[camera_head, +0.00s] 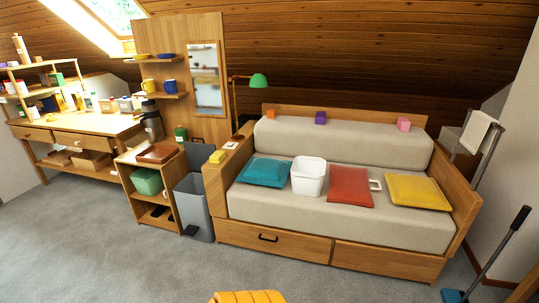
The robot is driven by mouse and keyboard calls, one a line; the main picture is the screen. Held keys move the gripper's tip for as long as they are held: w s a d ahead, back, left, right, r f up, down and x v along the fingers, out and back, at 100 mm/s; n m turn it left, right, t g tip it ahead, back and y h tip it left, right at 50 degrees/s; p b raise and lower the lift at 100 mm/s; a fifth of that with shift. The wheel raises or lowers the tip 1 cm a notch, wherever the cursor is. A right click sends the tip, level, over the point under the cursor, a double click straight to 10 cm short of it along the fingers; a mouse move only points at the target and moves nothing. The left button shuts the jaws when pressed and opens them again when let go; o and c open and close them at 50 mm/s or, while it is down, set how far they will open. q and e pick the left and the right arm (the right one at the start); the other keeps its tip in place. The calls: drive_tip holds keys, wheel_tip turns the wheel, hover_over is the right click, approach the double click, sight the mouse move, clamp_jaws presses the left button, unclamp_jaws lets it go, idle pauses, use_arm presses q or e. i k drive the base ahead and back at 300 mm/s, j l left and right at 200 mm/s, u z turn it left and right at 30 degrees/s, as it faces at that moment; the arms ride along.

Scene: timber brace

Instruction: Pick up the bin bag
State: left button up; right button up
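I cannot clearly make out a bin bag. A tall grey bin (193,205) stands on the carpet between the small wooden shelf unit and the left end of the daybed. A darker grey panel (199,158) rises behind its rim; I cannot tell if it is a lid or a bag. The inside of the bin is too small to read. A white open-topped tub (308,176) sits on the daybed seat. Neither of my grippers is in view.
The wooden daybed (273,241) holds a teal cushion (264,171), a red cushion (350,186) and a yellow cushion (418,191). The shelf unit (152,182) flanks the bin. A workbench (75,132) stands left. A broom (497,250) leans right.

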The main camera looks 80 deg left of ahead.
sight(308, 177)
drive_tip(key=i+u, duration=0.45)
drive_tip(key=i+l+u, duration=0.15)
drive_tip(key=u, duration=0.25)
drive_tip(key=i+j+u, duration=0.1)
drive_tip(key=i+u, duration=0.7)
drive_tip(key=k, duration=0.1)
